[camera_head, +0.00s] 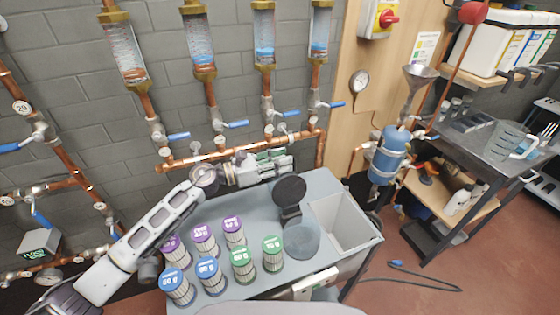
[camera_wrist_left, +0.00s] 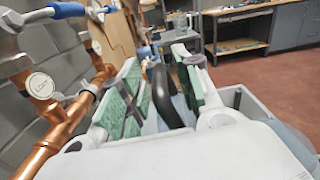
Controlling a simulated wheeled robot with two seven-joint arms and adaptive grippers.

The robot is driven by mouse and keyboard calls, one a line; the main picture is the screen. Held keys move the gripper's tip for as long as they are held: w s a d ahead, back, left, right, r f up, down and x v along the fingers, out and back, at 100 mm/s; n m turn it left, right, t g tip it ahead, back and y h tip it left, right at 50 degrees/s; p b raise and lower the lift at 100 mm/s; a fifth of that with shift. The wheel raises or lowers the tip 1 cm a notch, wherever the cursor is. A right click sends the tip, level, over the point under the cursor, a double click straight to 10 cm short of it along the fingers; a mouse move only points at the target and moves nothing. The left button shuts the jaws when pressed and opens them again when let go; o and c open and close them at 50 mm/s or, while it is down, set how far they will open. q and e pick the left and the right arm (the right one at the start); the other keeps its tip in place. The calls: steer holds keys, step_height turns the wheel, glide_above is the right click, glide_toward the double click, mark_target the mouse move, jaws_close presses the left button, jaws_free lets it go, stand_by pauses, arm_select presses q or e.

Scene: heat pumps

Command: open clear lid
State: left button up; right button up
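A dark round lid (camera_head: 290,190) stands tilted up behind a round grey opening (camera_head: 302,242) on the grey workbench (camera_head: 262,218). I cannot tell whether this dark disc is the clear lid; no other lid stands out. My left gripper (camera_head: 282,163) reaches in from the left, just behind the top of the disc. In the left wrist view its green pads (camera_wrist_left: 160,90) are spread apart. A dark curved edge (camera_wrist_left: 164,97) shows in the gap between them, and I cannot tell whether either pad touches it. My right gripper is not in view.
Several filter cartridges with purple, blue and green caps (camera_head: 242,262) stand left of the round opening. An open grey basin (camera_head: 345,222) is at the right. Copper pipes (camera_head: 240,152) with blue-handled valves run close behind my left gripper.

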arm_select(q)
jaws_close()
steer(key=shift+s, duration=0.1)
